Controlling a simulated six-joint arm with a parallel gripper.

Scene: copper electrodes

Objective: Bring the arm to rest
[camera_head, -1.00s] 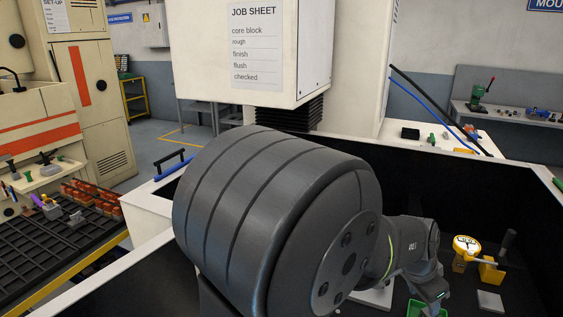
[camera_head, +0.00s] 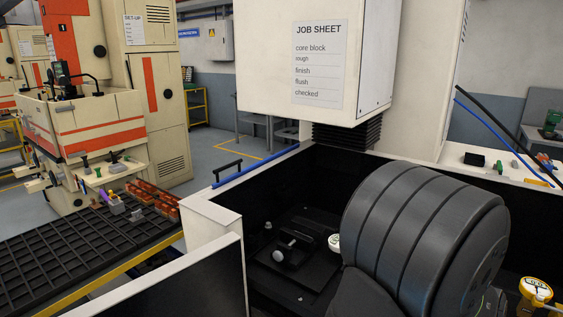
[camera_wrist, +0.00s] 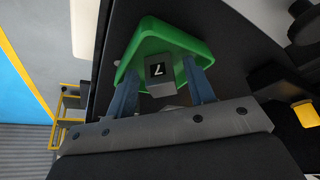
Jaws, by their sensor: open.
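My gripper (camera_wrist: 161,72) shows in the wrist view, its two blue fingers spread apart. Clear space shows between the block and each finger, and the gripper holds nothing. In the head view a large dark link of my arm fills the lower right, and the gripper is out of sight there.
The black machine tank has a pale rim (camera_head: 215,215) and a blue rail (camera_head: 255,165). A dark fixture (camera_head: 290,250) and a white round dial (camera_head: 334,243) stand inside. A yellow dial gauge (camera_head: 536,291) is at lower right. A slotted black rack (camera_head: 60,255) lies at left.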

